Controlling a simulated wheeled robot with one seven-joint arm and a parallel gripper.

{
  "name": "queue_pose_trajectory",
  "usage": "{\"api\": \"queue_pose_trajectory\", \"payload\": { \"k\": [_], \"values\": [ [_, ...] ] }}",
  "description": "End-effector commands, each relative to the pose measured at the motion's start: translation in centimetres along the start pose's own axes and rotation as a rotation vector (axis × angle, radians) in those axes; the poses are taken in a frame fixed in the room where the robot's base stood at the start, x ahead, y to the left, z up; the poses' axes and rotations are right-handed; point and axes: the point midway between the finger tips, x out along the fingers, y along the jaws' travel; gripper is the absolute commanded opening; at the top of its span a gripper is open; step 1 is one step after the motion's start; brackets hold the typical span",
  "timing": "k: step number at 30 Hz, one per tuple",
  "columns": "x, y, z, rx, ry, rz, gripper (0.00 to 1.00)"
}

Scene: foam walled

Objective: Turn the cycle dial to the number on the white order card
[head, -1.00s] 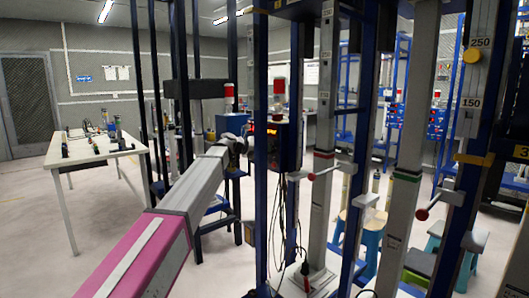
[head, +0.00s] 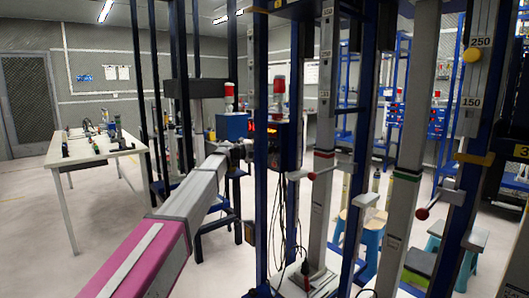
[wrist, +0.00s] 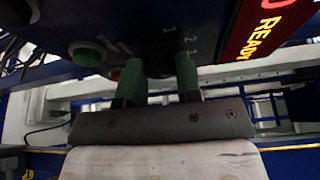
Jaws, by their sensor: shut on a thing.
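In the wrist view my gripper (wrist: 158,76) has its two green fingers on either side of a dark dial (wrist: 156,65) on a dark blue panel (wrist: 120,22), and it is shut on the dial. The numbers 1, 2 and 3 are printed to the right of the dial. The dial's pointer is hidden, so its setting cannot be told. A red lit display (wrist: 265,27) reads READY, with part of a figure above. In the head view my gripper is at the panel's box (head: 291,146), partly behind a blue post. I cannot make out the order card.
A round green button (wrist: 87,53) sits left of the dial. Blue upright posts (head: 261,200) and grey columns (head: 322,150) stand close around the box. Cables (head: 285,220) hang below it. A white table (head: 95,155) stands at the left, with open floor before it.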

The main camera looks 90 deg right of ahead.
Motion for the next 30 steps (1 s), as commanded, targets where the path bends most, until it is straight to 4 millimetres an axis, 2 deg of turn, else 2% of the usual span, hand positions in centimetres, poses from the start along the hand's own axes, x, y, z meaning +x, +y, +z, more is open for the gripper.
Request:
{"api": "queue_pose_trajectory", "payload": {
  "k": [15,30],
  "values": [
    [-0.03,0.51,-0.11,-0.428,-0.002,-0.176,0.08],
    [0.02,0.65,-0.16,-0.634,-0.003,-0.261,0.08]
  ]
}}
